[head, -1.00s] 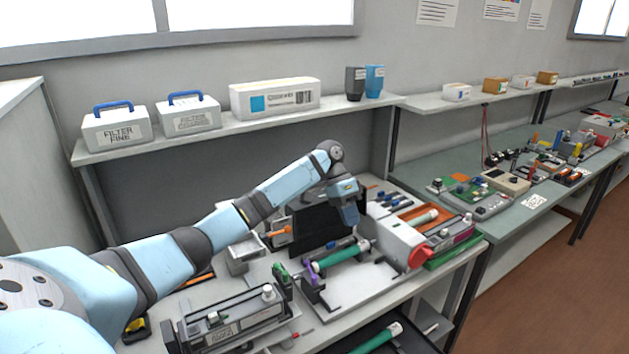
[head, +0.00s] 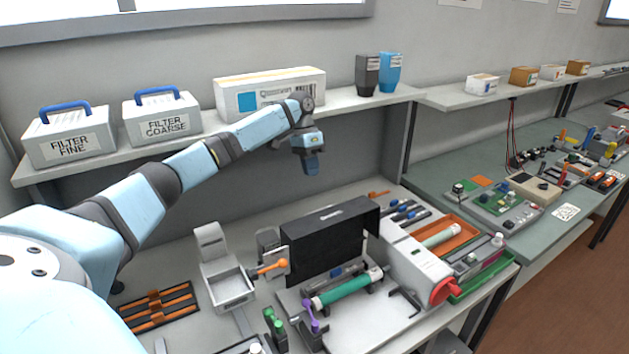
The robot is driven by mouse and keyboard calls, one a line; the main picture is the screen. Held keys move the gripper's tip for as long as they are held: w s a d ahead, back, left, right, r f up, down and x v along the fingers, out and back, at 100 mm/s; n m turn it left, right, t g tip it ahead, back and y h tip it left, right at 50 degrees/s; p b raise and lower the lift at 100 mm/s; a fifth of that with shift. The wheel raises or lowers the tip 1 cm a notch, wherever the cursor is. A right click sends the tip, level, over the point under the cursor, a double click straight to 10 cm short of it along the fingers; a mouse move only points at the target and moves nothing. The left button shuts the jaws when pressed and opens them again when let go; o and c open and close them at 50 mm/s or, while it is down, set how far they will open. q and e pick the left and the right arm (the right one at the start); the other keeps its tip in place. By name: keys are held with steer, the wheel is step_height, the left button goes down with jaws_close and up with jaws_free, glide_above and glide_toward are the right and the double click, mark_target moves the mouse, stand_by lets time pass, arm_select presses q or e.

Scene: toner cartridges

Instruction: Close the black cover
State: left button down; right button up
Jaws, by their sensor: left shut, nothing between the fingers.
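The black cover (head: 318,243) stands upright, raised along the back of a light grey base plate (head: 365,325) on the bench. In front of it lies a cartridge with a green roller (head: 342,288), a purple lever (head: 309,315) at its left end and a dark end at its right. My left gripper (head: 312,168) points down in the air above and behind the cover's top edge, apart from it. Its fingers look closed and nothing shows in them. My right gripper is not in view.
A white box with a red ring (head: 446,291) stands right of the base plate. A grey scale-like device (head: 229,285) and an orange-handled part (head: 272,266) are at left. A shelf (head: 400,96) with filter boxes runs behind my left arm.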

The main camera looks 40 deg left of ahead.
arm_select(q)
steer(key=p+x, duration=0.1)
steer(key=x, duration=0.8)
steer(key=shift+d, duration=0.15)
